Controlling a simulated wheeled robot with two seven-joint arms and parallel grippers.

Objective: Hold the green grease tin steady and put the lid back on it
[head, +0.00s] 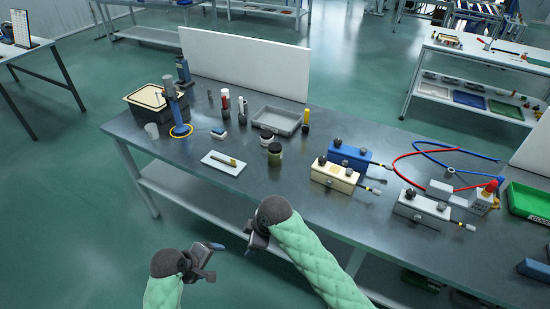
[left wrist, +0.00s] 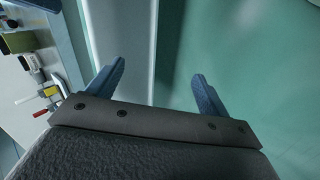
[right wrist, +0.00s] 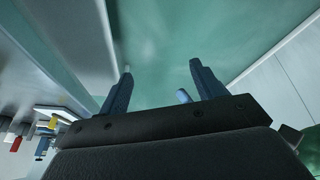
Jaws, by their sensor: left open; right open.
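The green grease tin (head: 275,155) is a short dark green jar standing upright near the middle of the workbench. I cannot make out a loose lid for certain. My left gripper (head: 212,262) is open and empty in front of the bench, apart from the tin; its spread fingers show in the left wrist view (left wrist: 152,85). My right gripper (head: 249,241) is open and empty near the bench's front edge; its fingers show in the right wrist view (right wrist: 158,82).
A grey tray (head: 277,120) and several bottles stand behind. Blue (head: 349,157) and cream (head: 334,176) boxes stand to the right. The bench (head: 262,192) is clear in front of the tin.

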